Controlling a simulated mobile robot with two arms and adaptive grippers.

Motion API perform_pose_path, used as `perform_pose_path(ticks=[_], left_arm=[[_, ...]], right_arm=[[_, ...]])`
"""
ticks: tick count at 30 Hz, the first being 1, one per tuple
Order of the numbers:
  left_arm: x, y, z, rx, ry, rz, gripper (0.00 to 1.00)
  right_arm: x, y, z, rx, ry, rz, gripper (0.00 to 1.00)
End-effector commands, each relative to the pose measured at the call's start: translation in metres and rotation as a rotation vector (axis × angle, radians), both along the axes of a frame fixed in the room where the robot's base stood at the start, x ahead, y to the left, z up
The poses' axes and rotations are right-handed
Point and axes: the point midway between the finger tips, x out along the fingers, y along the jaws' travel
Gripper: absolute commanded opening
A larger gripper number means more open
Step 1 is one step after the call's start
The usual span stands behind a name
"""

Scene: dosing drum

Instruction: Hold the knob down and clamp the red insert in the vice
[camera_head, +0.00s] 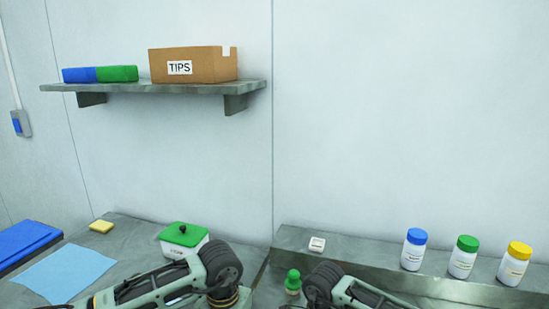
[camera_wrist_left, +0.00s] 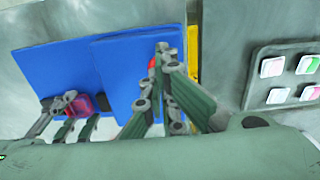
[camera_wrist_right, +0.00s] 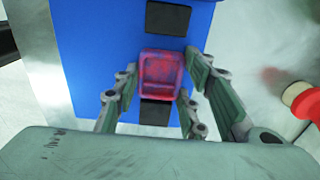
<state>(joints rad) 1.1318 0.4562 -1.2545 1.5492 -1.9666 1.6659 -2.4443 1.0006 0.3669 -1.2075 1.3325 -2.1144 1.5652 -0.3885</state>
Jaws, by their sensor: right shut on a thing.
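The red insert (camera_wrist_right: 160,78) is a small reddish block between my right gripper's fingers in the right wrist view. My right gripper (camera_wrist_right: 160,64) is shut on it, over a blue surface. One dark block (camera_wrist_right: 168,17) lies beyond the insert and another dark block (camera_wrist_right: 154,113) on the near side; I cannot tell whether these are the vice's jaws. The insert also shows in the left wrist view (camera_wrist_left: 82,103). My left gripper (camera_wrist_left: 163,48) has its fingertips together in front of a blue panel (camera_wrist_left: 120,70); a small red part (camera_wrist_left: 152,62) shows beside them, mostly hidden.
A red round part (camera_wrist_right: 307,100) stands at the right edge of the right wrist view. In the head view, a green-lidded box (camera_head: 184,240) and capped bottles (camera_head: 414,250) stand at the back.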

Motion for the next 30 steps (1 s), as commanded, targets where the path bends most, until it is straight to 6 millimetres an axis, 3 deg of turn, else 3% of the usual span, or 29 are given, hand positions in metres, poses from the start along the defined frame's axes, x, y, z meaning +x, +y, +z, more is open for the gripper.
perform_pose_path(ticks=[14,15,22,29,30], left_arm=[[-0.0016,0.0018,-0.0032,0.005,0.006,0.001,0.00],[-0.0016,0.0018,-0.0032,0.005,0.006,0.001,0.00],[-0.0016,0.0017,-0.0032,0.005,0.006,0.001,0.00],[-0.0017,0.0017,-0.0032,0.005,0.006,0.001,0.00],[-0.0017,0.0017,-0.0032,0.005,0.006,0.001,0.00]], right_arm=[[0.0004,-0.0006,-0.0011,-0.001,-0.001,0.000,0.14],[0.0004,-0.0006,-0.0011,-0.001,-0.001,0.000,0.40],[0.0003,-0.0004,-0.0012,-0.001,-0.001,0.000,0.60],[0.0002,-0.0003,-0.0012,0.000,0.000,0.000,0.60],[0.0001,-0.0003,-0.0014,-0.001,0.000,0.000,0.64]])
